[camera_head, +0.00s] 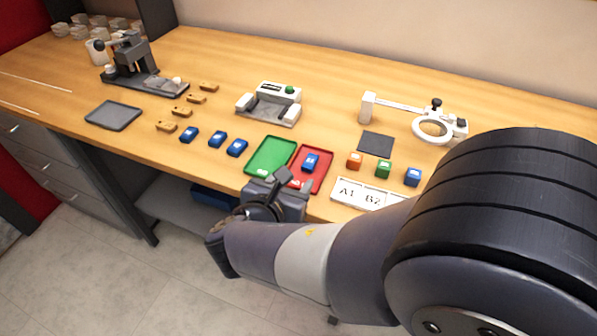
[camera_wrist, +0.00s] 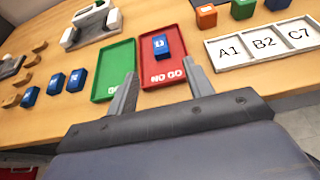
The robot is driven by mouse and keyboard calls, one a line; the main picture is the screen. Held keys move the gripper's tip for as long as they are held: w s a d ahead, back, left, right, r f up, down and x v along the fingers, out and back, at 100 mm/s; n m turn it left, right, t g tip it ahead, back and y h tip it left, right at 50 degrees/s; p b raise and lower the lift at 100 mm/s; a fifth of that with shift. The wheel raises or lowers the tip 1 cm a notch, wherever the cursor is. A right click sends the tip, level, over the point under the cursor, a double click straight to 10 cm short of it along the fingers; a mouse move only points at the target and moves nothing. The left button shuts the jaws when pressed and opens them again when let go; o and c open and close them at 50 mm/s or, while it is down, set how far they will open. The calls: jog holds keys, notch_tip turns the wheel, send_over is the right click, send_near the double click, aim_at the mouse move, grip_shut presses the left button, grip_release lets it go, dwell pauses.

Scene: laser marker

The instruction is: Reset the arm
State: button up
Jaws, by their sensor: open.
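My gripper (camera_wrist: 160,92) is open and empty in the wrist view. Its two fingers stand apart in front of the green GO tray (camera_wrist: 101,82) and the red NO GO tray (camera_wrist: 176,71). In the head view my gripper (camera_head: 294,181) is over the bench's front edge, by the near side of the trays. A blue block (camera_head: 311,162) lies in the red tray, apart from the fingers; it also shows in the wrist view (camera_wrist: 161,46). The green tray (camera_head: 270,155) looks empty. My arm comes in from the right and hides part of the bench.
Several blue blocks (camera_head: 217,139) and tan blocks (camera_head: 182,111) lie left of the trays. A white device (camera_head: 268,108) stands behind them. Orange (camera_head: 355,161), green (camera_head: 383,169) and blue (camera_head: 413,177) blocks sit behind a label tray (camera_head: 352,192). A ring magnifier (camera_head: 432,127) and marking machine (camera_head: 130,62) stand farther back.

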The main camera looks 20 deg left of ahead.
aim_at(310, 163)
jog(key=shift+s+r, duration=0.3)
jog(key=shift+s, duration=0.3)
jog(key=shift+w+f, duration=0.1)
jog(key=shift+w, duration=0.05)
jog(key=x, duration=1.1)
jog(key=shift+b, duration=0.4)
jog(key=shift+s+a+r+p, duration=0.1)
jog(key=shift+s+r+p, duration=0.15)
jog(key=shift+r+p, duration=0.1)
jog(key=shift+f, duration=0.15)
